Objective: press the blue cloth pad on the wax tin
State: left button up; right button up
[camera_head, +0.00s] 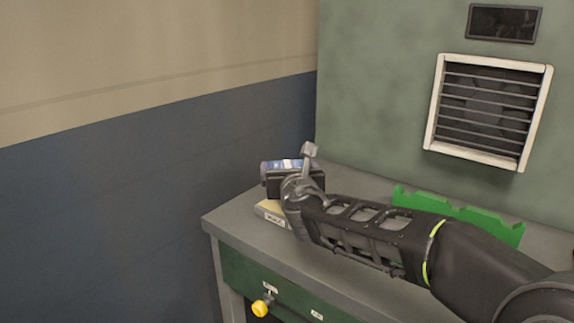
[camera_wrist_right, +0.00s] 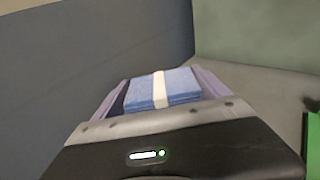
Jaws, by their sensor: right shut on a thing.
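The blue cloth pad (camera_wrist_right: 140,92) has a white band around it. It sits between the two purple-grey fingers of my right gripper (camera_wrist_right: 162,88) in the right wrist view. In the head view the pad (camera_head: 277,164) shows as a small blue and white patch at my right gripper (camera_head: 287,168), above the left end of the bench. My right gripper is shut on the pad. I cannot make out a wax tin in either view; the gripper and wrist hide part of the bench there. My left gripper is not in view.
A cream-topped block with a white label (camera_head: 273,217) lies on the grey bench (camera_head: 236,217) below my right gripper. A green slotted rack (camera_head: 490,224) stands behind my right forearm. A vented green panel (camera_head: 400,60) rises behind.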

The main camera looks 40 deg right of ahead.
jog(key=shift+f+b, duration=2.55)
jog(key=shift+f, duration=0.55)
jog(key=shift+f+b, duration=0.4)
jog(key=shift+b, duration=0.05)
notch_tip(320, 180, up, 7)
jog(key=p, duration=0.6)
dwell(0.4)
